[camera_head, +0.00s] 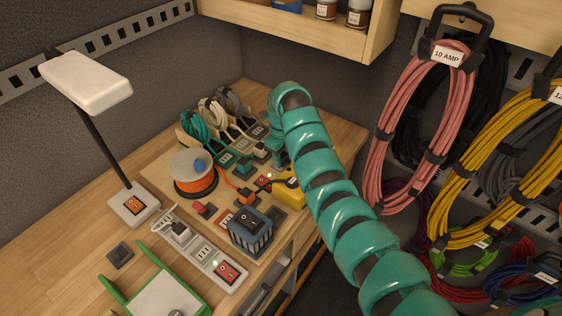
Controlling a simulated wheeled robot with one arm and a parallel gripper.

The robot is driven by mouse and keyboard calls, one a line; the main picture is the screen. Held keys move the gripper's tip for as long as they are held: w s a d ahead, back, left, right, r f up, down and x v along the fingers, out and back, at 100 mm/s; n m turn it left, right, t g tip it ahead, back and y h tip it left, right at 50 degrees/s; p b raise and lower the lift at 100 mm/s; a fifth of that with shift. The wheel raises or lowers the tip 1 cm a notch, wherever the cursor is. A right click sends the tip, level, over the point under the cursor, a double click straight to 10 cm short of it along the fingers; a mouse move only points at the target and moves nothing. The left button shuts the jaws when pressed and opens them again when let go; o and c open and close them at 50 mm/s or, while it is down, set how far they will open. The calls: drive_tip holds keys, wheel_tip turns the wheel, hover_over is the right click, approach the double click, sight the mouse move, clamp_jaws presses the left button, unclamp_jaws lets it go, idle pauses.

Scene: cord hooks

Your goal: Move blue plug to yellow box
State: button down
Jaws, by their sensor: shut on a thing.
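My arm, wrapped in teal coil, reaches from the lower right to the back of the bench and bends down there. My gripper (281,157) is at its far end, low over the plugs. Its fingertips and whatever is between them cannot be made out behind the arm. The yellow box (287,195) stands at the right edge of the bench, partly hidden by my arm, just nearer than the gripper. I cannot pick out a blue plug for certain. A small blue piece (199,165) shows on top of the orange cord spool (194,182).
A dark blue box with a switch (250,232), a power strip (205,257), a lamp (133,204) and a green-handled tray (165,293) crowd the bench. Coiled cords stand in a rack (215,125) at the back. Cord coils (420,130) hang on the right.

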drive_tip(key=shift+r, duration=1.4)
drive_tip(key=shift+r+p, duration=0.8)
drive_tip(key=shift+r, duration=0.3)
